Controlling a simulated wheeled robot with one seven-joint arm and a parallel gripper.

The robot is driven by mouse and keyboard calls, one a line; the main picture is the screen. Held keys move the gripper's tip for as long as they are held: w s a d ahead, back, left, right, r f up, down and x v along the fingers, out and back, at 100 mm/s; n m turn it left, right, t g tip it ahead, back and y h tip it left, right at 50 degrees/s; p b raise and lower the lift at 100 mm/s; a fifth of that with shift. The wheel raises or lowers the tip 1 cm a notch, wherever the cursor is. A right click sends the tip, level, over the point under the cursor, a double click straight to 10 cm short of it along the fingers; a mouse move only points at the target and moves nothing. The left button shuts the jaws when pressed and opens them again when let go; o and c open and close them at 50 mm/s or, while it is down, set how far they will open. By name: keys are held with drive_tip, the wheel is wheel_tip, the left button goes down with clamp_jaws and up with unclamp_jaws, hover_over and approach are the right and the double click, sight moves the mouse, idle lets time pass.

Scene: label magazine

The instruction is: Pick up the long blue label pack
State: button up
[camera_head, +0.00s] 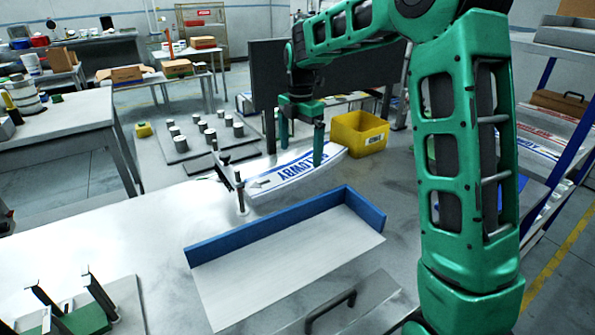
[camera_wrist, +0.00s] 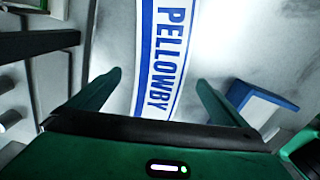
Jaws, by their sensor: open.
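The long label pack (camera_head: 290,170) is white with blue edge stripes and the blue word PELLOWBY. It lies on the bench, its left end beside a stand with dark posts (camera_head: 240,200). The pack also shows in the wrist view (camera_wrist: 165,60), running between the fingers. My gripper (camera_head: 301,142) is open over the pack, with one finger on its near side and one on its far side. In the wrist view my gripper (camera_wrist: 159,80) shows a gap on both sides of the pack. I cannot tell the finger height exactly.
A tray with blue walls (camera_head: 270,227) stands in front of the pack. A yellow bin (camera_head: 360,135) stands behind right. A grey part with a black handle (camera_head: 335,310) is near the front. A fixture with a green block (camera_head: 85,318) is lower left.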

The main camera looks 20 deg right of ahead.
sight(300, 165)
drive_tip(key=shift+f, duration=2.55)
drive_tip(key=c, duration=1.8)
drive_tip(key=shift+r, duration=0.15)
